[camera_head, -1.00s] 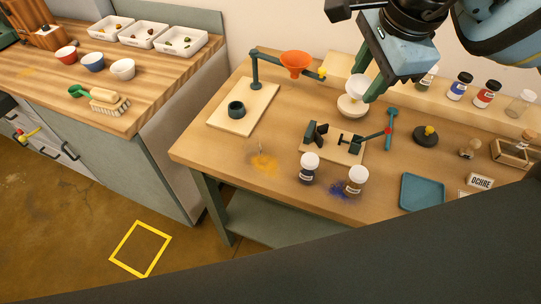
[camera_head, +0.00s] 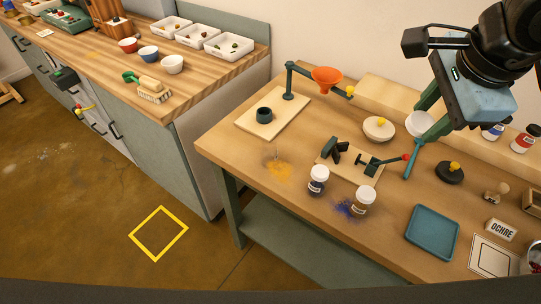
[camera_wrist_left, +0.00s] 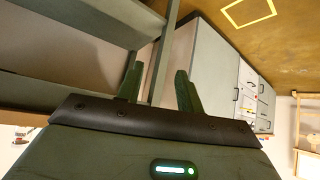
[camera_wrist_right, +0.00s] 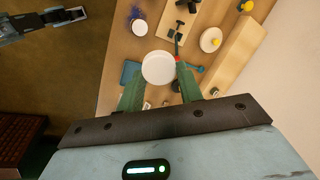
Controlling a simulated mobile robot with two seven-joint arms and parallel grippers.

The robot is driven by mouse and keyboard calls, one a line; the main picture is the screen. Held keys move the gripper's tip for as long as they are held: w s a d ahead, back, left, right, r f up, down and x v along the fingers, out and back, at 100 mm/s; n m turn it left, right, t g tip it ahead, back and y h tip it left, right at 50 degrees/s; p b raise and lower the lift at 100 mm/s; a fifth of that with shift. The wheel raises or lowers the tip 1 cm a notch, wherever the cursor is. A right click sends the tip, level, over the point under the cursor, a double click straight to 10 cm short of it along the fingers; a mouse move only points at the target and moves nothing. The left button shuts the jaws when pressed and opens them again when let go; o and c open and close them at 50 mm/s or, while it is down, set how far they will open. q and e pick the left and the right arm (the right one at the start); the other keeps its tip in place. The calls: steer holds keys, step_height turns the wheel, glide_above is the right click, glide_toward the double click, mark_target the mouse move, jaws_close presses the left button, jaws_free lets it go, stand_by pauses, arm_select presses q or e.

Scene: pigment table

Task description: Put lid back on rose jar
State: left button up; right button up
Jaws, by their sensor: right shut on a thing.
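My right gripper (camera_head: 420,122) is shut on a white round piece (camera_wrist_right: 158,67) that looks like a lid. It holds the piece above the table, right of the white dish with a yellow knob (camera_head: 379,129). Two jars with white caps stand at the table's front, a left one (camera_head: 318,180) and a right one (camera_head: 363,201). Jars with a blue label (camera_head: 493,131) and a red label (camera_head: 525,139) stand on the back ledge. I cannot tell which jar is the rose one. My left gripper (camera_wrist_left: 158,85) is open and empty beside the table frame.
A small clamp stand with a red-tipped handle (camera_head: 370,165), a teal tool (camera_head: 411,160) and a dark knobbed disc (camera_head: 450,173) lie below the right gripper. A teal tray (camera_head: 432,231) lies front right. Orange and blue powder mark the table.

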arm_select(q)
steer(key=shift+o, duration=1.1)
steer(key=shift+w, duration=0.15)
steer(key=shift+o, duration=1.3)
steer(key=w+d+r+m+t+h, duration=0.1)
steer(key=w+r+m+t, duration=0.3)
steer(key=w, duration=0.8)
step_height(320, 180, up, 3)
steer(key=m, duration=0.2)
steer(key=shift+w+d+m, duration=0.2)
steer(key=shift+w+m, duration=0.05)
steer(key=shift+m, duration=0.15)
steer(key=n+g+h, duration=0.5)
steer(key=n+h, duration=0.4)
steer(key=n, duration=2.4)
glide_toward(263, 146)
steer(key=shift+a+f+b, duration=0.1)
steer(key=shift+b, duration=0.3)
arm_select(e)
steer(key=w+a+f+n+g, duration=0.1)
steer(key=w+a+f, duration=0.6)
steer(key=w+a, duration=0.2)
steer(key=w+a+f+n+g, duration=0.2)
steer(key=w+a+f, duration=0.5)
steer(key=a, duration=0.7)
steer(key=shift+w+f+n, duration=0.2)
steer(key=shift+w+n, duration=0.1)
steer(key=shift+w, duration=0.85)
